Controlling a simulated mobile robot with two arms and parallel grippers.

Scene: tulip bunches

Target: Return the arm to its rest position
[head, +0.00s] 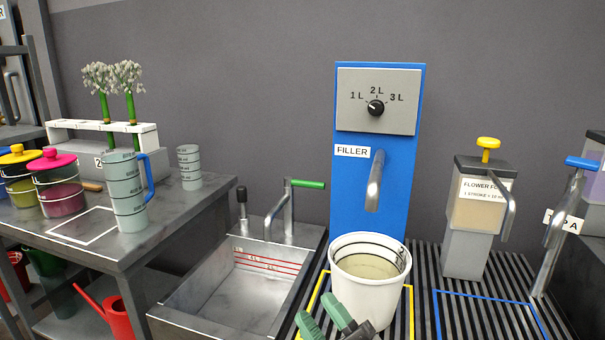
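My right gripper (325,318) shows at the bottom edge, in front of the white bucket (368,290). Its two green fingers are apart, with nothing seen between them. Most of my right arm is out of view. My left gripper is not in view. The bucket stands upright on the black slatted rack, inside a yellow outline, below the filler spout (375,182). It holds a pale liquid.
A metal sink (230,292) lies left of the bucket, beside a green-handled tap (304,184). A flower food dispenser (477,215) stands at right. A jug (126,190) stands on the left table. The blue-outlined rack area is free.

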